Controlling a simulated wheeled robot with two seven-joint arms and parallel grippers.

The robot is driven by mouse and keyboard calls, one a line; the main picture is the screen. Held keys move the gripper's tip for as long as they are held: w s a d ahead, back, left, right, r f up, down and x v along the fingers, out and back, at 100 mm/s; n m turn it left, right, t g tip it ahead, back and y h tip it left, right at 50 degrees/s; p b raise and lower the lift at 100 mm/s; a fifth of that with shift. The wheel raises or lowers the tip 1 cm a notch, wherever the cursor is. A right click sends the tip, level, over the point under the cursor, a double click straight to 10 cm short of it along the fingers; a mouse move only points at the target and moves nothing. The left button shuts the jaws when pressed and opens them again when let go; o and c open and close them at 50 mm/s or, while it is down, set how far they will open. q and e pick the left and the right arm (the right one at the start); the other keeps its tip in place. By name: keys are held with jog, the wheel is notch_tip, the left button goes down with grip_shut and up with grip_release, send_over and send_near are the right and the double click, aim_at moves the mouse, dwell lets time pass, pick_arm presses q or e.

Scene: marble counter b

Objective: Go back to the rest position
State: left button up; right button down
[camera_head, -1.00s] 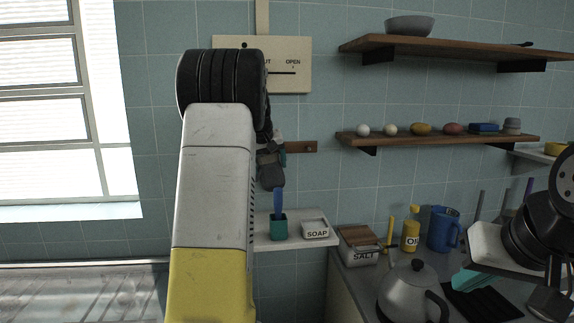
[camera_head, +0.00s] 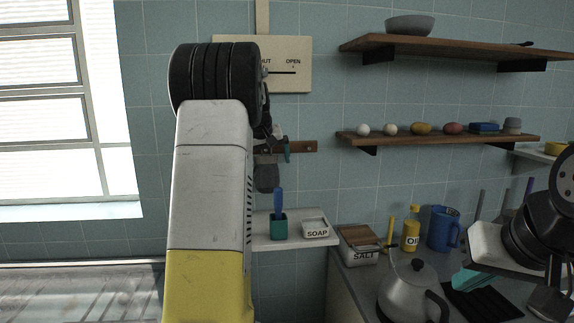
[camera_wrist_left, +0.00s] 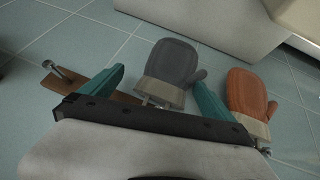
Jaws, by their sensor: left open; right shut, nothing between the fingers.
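My left gripper (camera_head: 279,148) is up at the tiled wall, in front of the wooden rail (camera_head: 304,146), partly hidden by my own arm. In the left wrist view its teal fingers (camera_wrist_left: 157,82) are wide apart. A grey mitt (camera_wrist_left: 172,63) shows between and beyond them, its cuff by a peg on the rail; the head view shows it hanging below the gripper (camera_head: 266,179). An orange mitt (camera_wrist_left: 246,93) hangs beside it, outside the fingers. My right gripper (camera_head: 474,279) is shut and empty, low over the counter at the right.
A small shelf (camera_head: 262,242) below holds a teal cup with a blue brush (camera_head: 279,228) and a soap dish (camera_head: 315,229). A kettle (camera_head: 408,290), salt box (camera_head: 360,250), oil bottle (camera_head: 411,232) and blue mug (camera_head: 443,228) stand on the counter. Two wall shelves are at right.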

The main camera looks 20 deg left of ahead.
pick_arm(q)
jog(key=v, duration=0.6)
jog(key=s+d+f+m+h, duration=0.1)
jog(key=s+d+m, duration=0.1)
jog(key=s+d, duration=0.6)
jog(key=s+d+f+m+h, duration=0.15)
jog(key=s+d, duration=0.25)
jog(key=s, duration=0.7)
jog(key=s+d+f+m, duration=0.1)
jog(key=s+d+f, duration=0.2)
jog(key=s, duration=0.5)
jog(key=s+d+f+m, duration=0.2)
jog(key=s+d+f, duration=0.1)
jog(key=s, duration=0.4)
jog(key=shift+s+d+f+g, duration=0.3)
jog(key=shift+s+f, duration=0.05)
jog(key=shift+f, duration=0.25)
jog(key=shift+h, duration=0.25)
